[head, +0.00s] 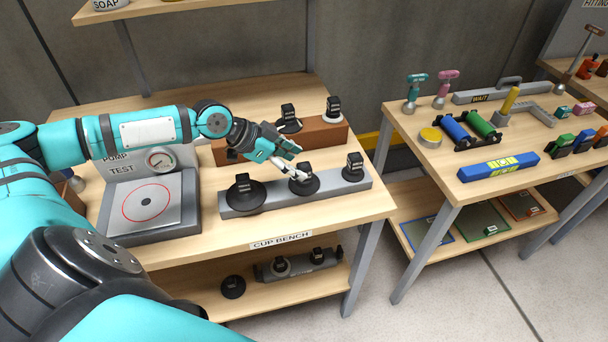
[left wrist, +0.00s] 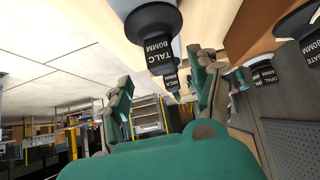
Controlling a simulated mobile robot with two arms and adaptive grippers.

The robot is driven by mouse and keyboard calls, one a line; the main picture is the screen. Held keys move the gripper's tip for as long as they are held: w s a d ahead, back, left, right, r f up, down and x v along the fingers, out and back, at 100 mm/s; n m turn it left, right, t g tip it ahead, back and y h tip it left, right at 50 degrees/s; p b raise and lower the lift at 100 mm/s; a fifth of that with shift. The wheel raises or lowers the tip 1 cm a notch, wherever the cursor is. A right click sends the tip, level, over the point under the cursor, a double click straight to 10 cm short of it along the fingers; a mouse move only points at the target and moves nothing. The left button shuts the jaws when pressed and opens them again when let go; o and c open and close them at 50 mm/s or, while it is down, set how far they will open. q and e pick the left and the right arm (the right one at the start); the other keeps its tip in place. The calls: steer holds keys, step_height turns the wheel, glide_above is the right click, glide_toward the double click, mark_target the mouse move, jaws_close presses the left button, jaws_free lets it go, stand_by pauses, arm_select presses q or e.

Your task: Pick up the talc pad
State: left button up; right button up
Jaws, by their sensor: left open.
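The talc pad (left wrist: 155,35) is a black round suction cup with a dark upright block labelled TALC 80MM, large at the top of the left wrist view. By its position it appears to be the middle cup (head: 303,184) on the grey rail in the head view, where its label is too small to read. My left gripper (head: 293,162) is open and reaches in from the left, its fingers overlapping the top of that cup. In the left wrist view the fingers (left wrist: 163,92) are spread and the pad's block is not clearly between them. I cannot tell whether they touch. My right gripper is not in view.
Black cups stand left (head: 245,196) and right (head: 354,168) on the same rail (head: 328,192). Behind is a brown block (head: 318,135) with more cups, including an OPAL one (left wrist: 262,72). A pump test stand (head: 150,208) is at left. A second table (head: 445,158) stands right, across a gap.

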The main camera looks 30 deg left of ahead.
mark_target(315, 178)
arm_select(q)
steer(key=x, duration=0.2)
steer(key=shift+w+d+f, duration=0.15)
steer(key=shift+w+d+f+p, duration=0.15)
steer(key=shift+w+p, duration=0.1)
steer(key=shift+p, duration=0.2)
steer(key=p+x, duration=0.1)
steer(key=x, duration=0.2)
steer(key=shift+w+f+p, duration=0.15)
steer(key=shift+w+p, duration=0.15)
steer(key=shift+w+d+f, duration=0.15)
steer(key=shift+w+f, duration=0.1)
steer(key=shift+f, duration=0.15)
steer(key=shift+s, duration=0.1)
steer(key=shift+c, duration=1.2)
jaws_close()
steer(key=shift+f, duration=0.1)
